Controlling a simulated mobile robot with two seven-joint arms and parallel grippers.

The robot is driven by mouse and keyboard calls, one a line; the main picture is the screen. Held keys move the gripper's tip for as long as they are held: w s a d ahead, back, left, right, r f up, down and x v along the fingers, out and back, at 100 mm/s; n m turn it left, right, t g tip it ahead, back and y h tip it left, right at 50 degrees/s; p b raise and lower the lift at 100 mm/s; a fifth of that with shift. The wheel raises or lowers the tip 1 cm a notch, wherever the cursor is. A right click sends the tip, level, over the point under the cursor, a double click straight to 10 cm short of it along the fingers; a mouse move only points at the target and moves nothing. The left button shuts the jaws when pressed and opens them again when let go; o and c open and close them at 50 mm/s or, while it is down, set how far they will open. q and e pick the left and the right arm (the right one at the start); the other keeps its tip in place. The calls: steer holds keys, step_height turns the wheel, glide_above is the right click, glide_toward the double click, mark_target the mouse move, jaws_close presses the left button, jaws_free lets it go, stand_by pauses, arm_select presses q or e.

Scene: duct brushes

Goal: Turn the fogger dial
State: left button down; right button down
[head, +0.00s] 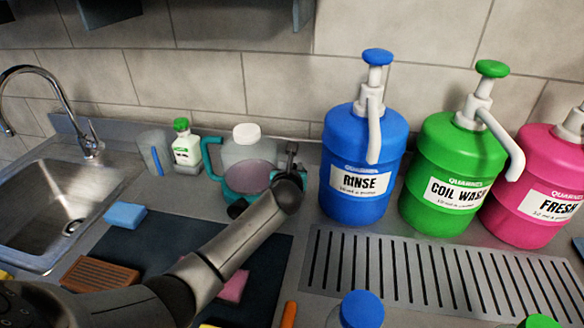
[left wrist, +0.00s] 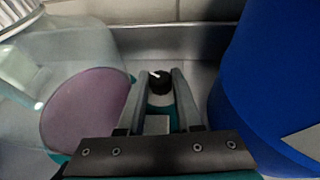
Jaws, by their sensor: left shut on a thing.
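The fogger (head: 242,155) stands on the steel counter near the back wall, with a clear tank, white cap, teal handle and purple liquid. In the left wrist view the fogger (left wrist: 85,112) fills the left side. Its black dial (left wrist: 158,84) with a white pointer mark lies between the two fingertips of my left gripper (left wrist: 158,76). The gripper is shut on the dial. In the head view my left gripper (head: 292,152) is at the fogger's right side, and my wrist hides the dial there. My right gripper is not in view.
Close right of my left gripper is the blue RINSE pump bottle (head: 364,150); green (head: 452,150) and pink (head: 530,200) bottles follow. A small green-capped bottle (head: 186,148) stands left of the fogger. A sink (head: 60,195), blue sponge (head: 125,215) and slotted drain (head: 400,265) are around.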

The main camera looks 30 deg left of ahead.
arm_select(q)
steer(key=shift+d+n+g+y+p, duration=0.15)
steer(key=shift+n+g+y+p, duration=0.25)
steer(key=shift+n+y+p, duration=0.25)
steer(key=shift+w+d+n+g+y, duration=0.1)
steer(key=shift+n+g+y, duration=0.2)
steer(key=shift+n+y, duration=0.15)
steer(key=shift+n+g+y+b, duration=0.4)
steer(key=shift+n+g+y, duration=0.5)
steer(key=shift+n+y, duration=0.25)
steer(key=c, duration=0.8)
jaws_free()
steer(key=shift+c, duration=0.2)
